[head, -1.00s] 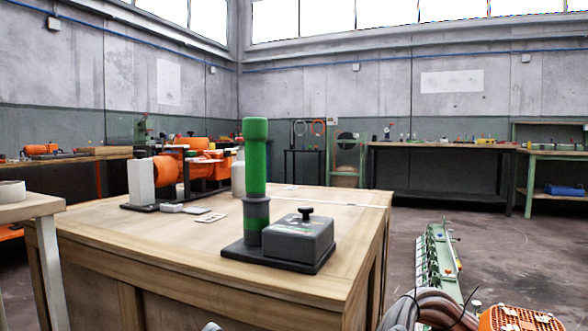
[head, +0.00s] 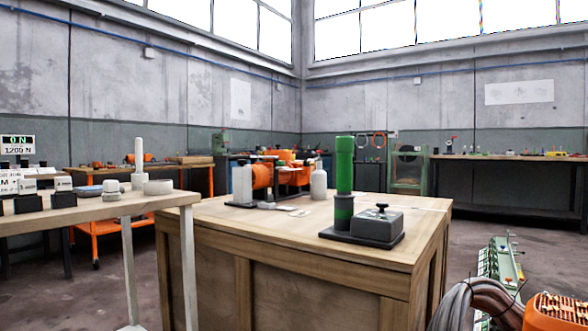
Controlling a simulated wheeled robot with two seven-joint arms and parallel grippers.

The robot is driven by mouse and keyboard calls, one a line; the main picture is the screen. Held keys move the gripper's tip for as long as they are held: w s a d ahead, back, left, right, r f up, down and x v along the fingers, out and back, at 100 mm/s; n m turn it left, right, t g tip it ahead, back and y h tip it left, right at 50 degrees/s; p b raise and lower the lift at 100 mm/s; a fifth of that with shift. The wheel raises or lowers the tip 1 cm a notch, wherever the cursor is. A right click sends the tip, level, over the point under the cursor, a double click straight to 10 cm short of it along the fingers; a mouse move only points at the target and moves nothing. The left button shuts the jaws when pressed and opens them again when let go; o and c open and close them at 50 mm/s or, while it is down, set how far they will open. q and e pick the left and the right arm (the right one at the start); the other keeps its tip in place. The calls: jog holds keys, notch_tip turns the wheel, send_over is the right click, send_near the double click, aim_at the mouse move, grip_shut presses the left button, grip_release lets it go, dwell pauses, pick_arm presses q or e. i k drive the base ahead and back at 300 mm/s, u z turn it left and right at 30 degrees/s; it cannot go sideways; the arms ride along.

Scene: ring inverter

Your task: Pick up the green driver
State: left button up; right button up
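The green driver (head: 344,166) stands upright on a dark base plate (head: 330,234) on the wooden workbench (head: 270,234). Its lower part is dark with a green band, and it stands beside a grey box (head: 377,223) with a black knob on the same plate. Neither of my grippers shows in the head view.
A smaller table (head: 95,214) at left holds a white post, rings, dark blocks and a display. A white bottle (head: 319,182) and an orange machine stand at the back of the workbench. A green rack and orange case are at lower right. Floor between the tables looks clear.

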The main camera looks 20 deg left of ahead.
aim_at(344, 145)
jog(key=u, duration=0.8)
jog(key=i, duration=0.95)
jog(key=u, duration=0.25)
